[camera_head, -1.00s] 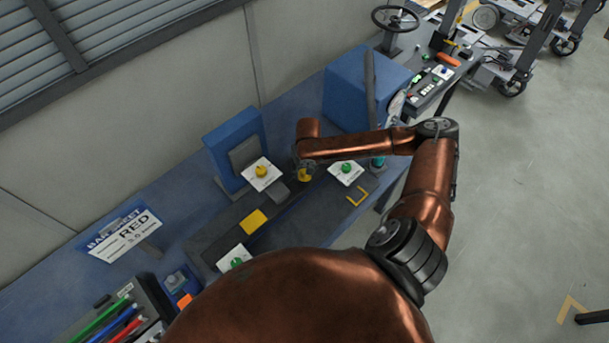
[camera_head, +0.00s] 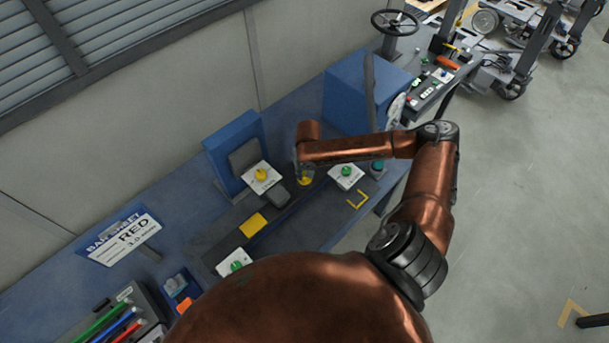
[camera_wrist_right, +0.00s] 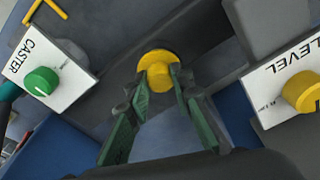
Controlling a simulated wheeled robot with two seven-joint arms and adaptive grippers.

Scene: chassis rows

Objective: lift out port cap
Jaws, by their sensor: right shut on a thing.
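The yellow port cap (camera_wrist_right: 157,68) is a round knob on a wider disc, seen in the right wrist view between the fingertips of my right gripper (camera_wrist_right: 159,84). The green-padded fingers are shut on its knob. In the head view the yellow cap (camera_head: 305,181) shows just below the wrist of my right arm, over the dark fixture between two white plates. My right gripper (camera_head: 304,172) is mostly hidden there by the arm. Whether the cap is clear of its seat cannot be told. My left gripper is not in view.
A white CASTER plate with a green knob (camera_wrist_right: 42,81) and a LEVEL plate with a yellow knob (camera_wrist_right: 302,91) flank the cap. A blue upright block (camera_head: 236,150) stands behind left. A larger blue box (camera_head: 352,88) stands behind right. A yellow square (camera_head: 252,225) lies nearer.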

